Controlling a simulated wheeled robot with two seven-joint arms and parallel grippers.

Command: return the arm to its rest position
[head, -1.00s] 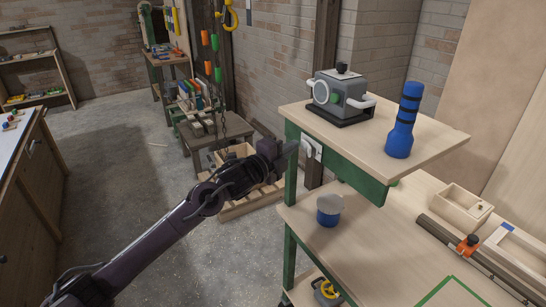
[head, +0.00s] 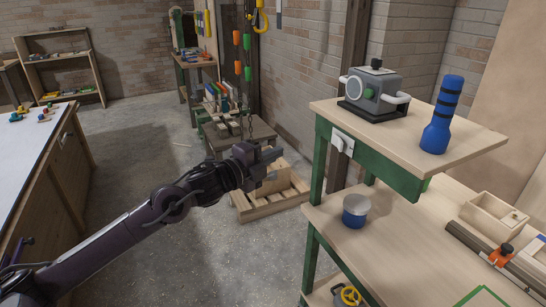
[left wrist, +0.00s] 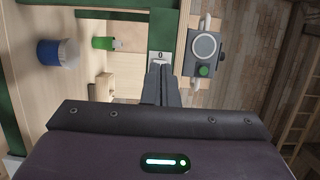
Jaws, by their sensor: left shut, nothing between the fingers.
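My left arm reaches in from the left in the head view, and its gripper (head: 268,156) hangs over the floor in front of the wooden pallet, left of the green-legged workbench (head: 317,165). The gripper is shut and empty. In the left wrist view its two fingers (left wrist: 161,82) lie together, pointing towards a white switch plate (left wrist: 160,58) on the bench's green side. The fingers look apart from the plate in the head view. My right gripper is in neither view.
On the bench's upper shelf stand a grey device (head: 374,93) and a blue flashlight (head: 441,115). A blue-and-white cup (head: 355,211) stands on the lower top. A wooden pallet (head: 270,195) lies on the floor. A white-topped table (head: 28,133) is at left, with open floor between.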

